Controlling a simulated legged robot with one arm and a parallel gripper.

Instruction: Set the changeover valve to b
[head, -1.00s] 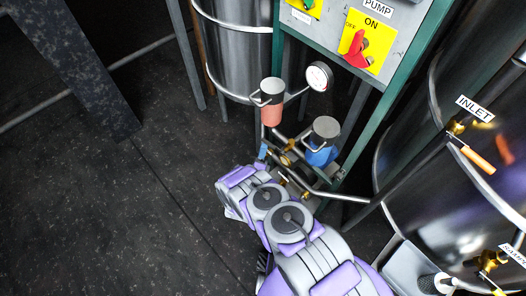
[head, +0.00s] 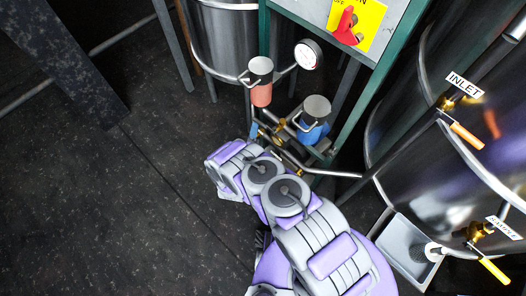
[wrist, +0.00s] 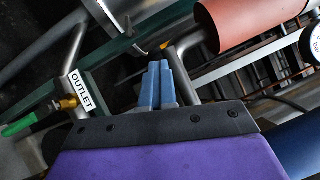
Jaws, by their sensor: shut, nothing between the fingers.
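The changeover valve's label and pointer are not readable. Brass fittings (head: 280,123) show in the head view between a red-bodied canister (head: 261,92) and a blue-bodied canister (head: 314,125), partly hidden by my arm. I cannot tell which position the valve is in. My gripper (head: 254,131) is beside these fittings, below the red canister. In the wrist view, my blue fingers (wrist: 157,82) are together and empty. A grey bar (wrist: 183,72) lies just right of them, and I cannot tell whether they touch. The red canister also shows at the upper right of the wrist view (wrist: 245,20).
A round gauge (head: 308,55) is above the canisters. A panel with a red switch (head: 345,25) stands behind. A steel tank with an INLET tag (head: 464,86) is at right. A green-handled OUTLET valve (wrist: 66,103) is left in the wrist view. Dark floor (head: 100,210) is open at left.

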